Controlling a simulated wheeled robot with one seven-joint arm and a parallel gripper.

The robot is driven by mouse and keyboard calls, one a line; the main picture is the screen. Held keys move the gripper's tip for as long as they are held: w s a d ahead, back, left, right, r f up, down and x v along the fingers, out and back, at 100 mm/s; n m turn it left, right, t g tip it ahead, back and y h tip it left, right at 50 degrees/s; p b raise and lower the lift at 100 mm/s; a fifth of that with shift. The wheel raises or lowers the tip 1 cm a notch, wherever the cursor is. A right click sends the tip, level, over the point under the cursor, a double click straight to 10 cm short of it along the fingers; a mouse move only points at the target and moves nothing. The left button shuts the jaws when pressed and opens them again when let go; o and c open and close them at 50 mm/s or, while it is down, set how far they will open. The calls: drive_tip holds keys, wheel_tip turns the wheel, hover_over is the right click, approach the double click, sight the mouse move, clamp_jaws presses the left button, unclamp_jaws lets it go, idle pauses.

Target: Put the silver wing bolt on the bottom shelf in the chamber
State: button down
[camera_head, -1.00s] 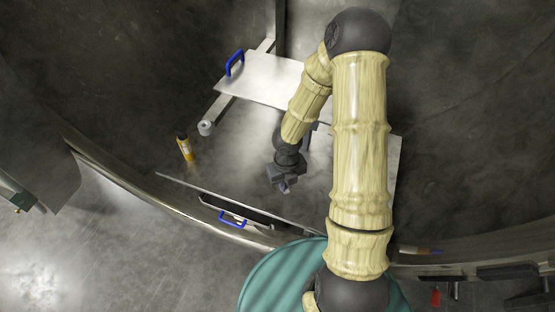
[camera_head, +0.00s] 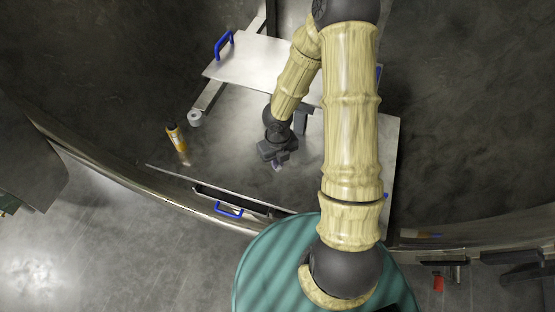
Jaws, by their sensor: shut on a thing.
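My gripper (camera_head: 277,163) is inside the chamber, pointing down near the middle of the view. It is shut on a small silvery thing (camera_head: 278,167), which looks like the wing bolt; only a little of it shows below the jaws. The shelf unit in the chamber has an upper metal shelf (camera_head: 250,62) with a blue handle, behind my gripper. A lower metal surface (camera_head: 232,140) spreads below and around my gripper; it may be the bottom shelf. I cannot tell the exact height of the gripper above it.
A yellow bottle (camera_head: 176,138) and a white roll (camera_head: 195,118) stand left of my gripper. The chamber's curved metal rim (camera_head: 130,180) runs along the front. A blue handle (camera_head: 229,210) is near the rim. My arm hides part of the right side.

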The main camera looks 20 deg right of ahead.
drive_tip(key=shift+f+b, duration=2.95)
drive_tip(key=shift+f+b, duration=0.45)
drive_tip(key=shift+f, duration=0.15)
drive_tip(key=c, duration=1.4)
unclamp_jaws()
drive_tip(key=shift+c, duration=0.2)
wheel_tip(320, 180, up, 12)
drive_tip(key=p, duration=0.5)
drive_tip(key=shift+p, duration=0.3)
drive_tip(key=shift+s, duration=0.1)
